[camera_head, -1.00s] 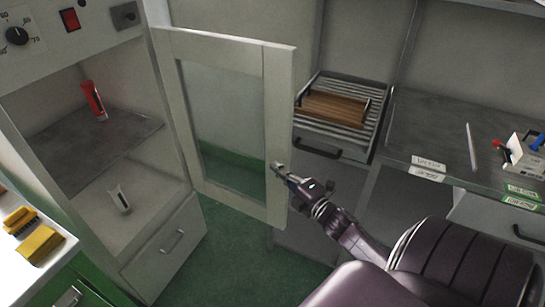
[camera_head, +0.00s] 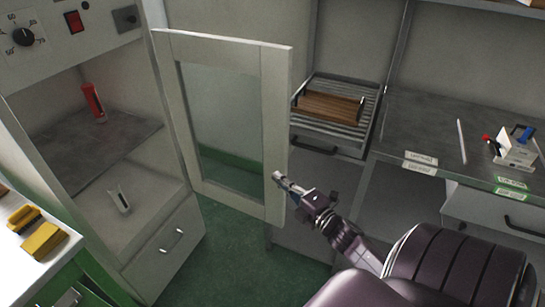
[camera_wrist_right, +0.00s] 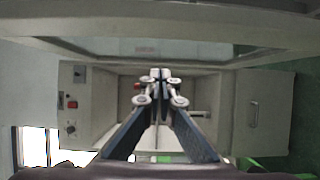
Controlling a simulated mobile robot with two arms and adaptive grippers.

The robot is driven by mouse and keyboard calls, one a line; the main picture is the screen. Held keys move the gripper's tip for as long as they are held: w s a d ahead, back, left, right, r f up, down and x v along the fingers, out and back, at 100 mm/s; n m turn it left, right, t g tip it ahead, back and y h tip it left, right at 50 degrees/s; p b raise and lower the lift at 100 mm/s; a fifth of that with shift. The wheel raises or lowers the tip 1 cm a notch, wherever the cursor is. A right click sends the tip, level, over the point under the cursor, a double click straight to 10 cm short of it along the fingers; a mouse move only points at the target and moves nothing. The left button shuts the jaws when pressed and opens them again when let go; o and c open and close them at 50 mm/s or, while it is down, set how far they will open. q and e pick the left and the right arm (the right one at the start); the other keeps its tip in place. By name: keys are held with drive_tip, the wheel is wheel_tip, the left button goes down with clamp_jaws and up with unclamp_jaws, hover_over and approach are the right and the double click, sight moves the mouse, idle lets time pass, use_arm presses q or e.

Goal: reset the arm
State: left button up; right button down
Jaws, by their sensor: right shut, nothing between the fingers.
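My right gripper (camera_head: 284,184) is shut and empty, in front of the right edge of the open cabinet door (camera_head: 272,130) in the head view. I cannot tell whether it touches the door. In the right wrist view the gripper (camera_wrist_right: 160,75) shows with its fingers together, facing the open cabinet. The right arm reaches in from the lower right. My left gripper is in neither view.
The cabinet (camera_head: 180,195) stands open at left, with a red tube (camera_head: 94,103) on its upper shelf and a white tube (camera_head: 119,200) below. A tray with a wooden board (camera_head: 330,107) and a grey worktop (camera_head: 415,125) are at right. Green floor (camera_head: 225,250) is clear.

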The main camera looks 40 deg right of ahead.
drive_tip(key=s, duration=0.6)
drive_tip(key=s+a+f+m+g, duration=0.2)
drive_tip(key=s+f+m+g, duration=0.15)
drive_tip(key=f, duration=0.75)
drive_tip(key=s+a+f+m+g, duration=0.2)
drive_tip(key=s+f+m, duration=0.15)
drive_tip(key=f, duration=0.85)
drive_tip(key=s+a+f+m+g, duration=0.3)
drive_tip(key=s+f, duration=0.2)
drive_tip(key=f, duration=0.6)
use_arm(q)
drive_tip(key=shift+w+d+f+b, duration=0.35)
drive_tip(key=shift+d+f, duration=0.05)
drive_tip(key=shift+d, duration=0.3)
use_arm(e)
drive_tip(key=s+a+f+m+g, duration=0.1)
drive_tip(key=s+a+f+g, duration=0.1)
drive_tip(key=s+a+f, duration=0.3)
drive_tip(key=s+a+f+m+g, duration=0.2)
drive_tip(key=s+a+f, duration=0.3)
drive_tip(key=s, duration=0.6)
drive_tip(key=s+a+f+m+g+y, duration=0.1)
drive_tip(key=s+a+f+g, duration=0.3)
drive_tip(key=s+f, duration=0.4)
drive_tip(key=shift+s+a+f+m, duration=0.15)
drive_tip(key=shift+s+a+m, duration=0.3)
drive_tip(key=shift+a, duration=0.45)
